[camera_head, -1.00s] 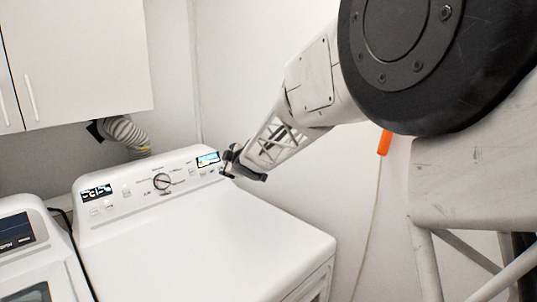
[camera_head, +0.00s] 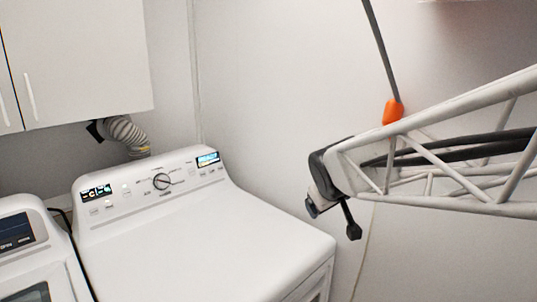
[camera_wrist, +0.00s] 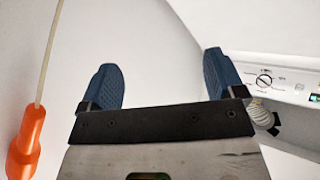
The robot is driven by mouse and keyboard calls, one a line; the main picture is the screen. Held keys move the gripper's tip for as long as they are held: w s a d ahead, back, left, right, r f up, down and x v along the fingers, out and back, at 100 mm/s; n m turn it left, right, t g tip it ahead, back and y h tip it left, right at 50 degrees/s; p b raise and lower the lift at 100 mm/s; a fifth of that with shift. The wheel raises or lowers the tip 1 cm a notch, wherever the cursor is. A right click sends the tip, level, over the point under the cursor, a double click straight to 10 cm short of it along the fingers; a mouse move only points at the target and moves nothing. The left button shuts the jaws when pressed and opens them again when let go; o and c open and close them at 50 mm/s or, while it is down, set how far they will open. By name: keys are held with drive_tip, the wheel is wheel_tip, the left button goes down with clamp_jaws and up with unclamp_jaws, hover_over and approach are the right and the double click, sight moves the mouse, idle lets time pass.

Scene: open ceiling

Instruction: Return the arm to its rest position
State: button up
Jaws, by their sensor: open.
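My gripper (camera_wrist: 163,80) is open in the wrist view, with its two blue fingers spread wide and nothing between them. In the head view my lattice arm reaches in from the right. Its dark end hangs in the air, in front of the side wall and to the right of the white machine (camera_head: 215,235), apart from the control panel. The machine's panel has a round dial (camera_head: 162,181) and lit displays. The dial also shows, upside down, at the right of the wrist view (camera_wrist: 264,81).
An orange piece (camera_head: 393,111) on a thin grey pole is by the wall behind my arm. A second white machine (camera_head: 25,262) stands at the left. A white cabinet (camera_head: 75,60) hangs above, with a ribbed hose (camera_head: 125,134) below it. The machine's top is clear.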

drive_tip(key=s+d+f+m+g, duration=0.2)
drive_tip(key=s+f, duration=0.1)
drive_tip(key=s, duration=1)
drive_tip(key=s+d+f+m+g, duration=0.2)
drive_tip(key=s+f+m+g, duration=0.1)
drive_tip(key=s, duration=1)
drive_tip(key=shift+d+f+y, duration=0.15)
drive_tip(key=shift+f+y, duration=0.2)
drive_tip(key=shift+y, duration=0.05)
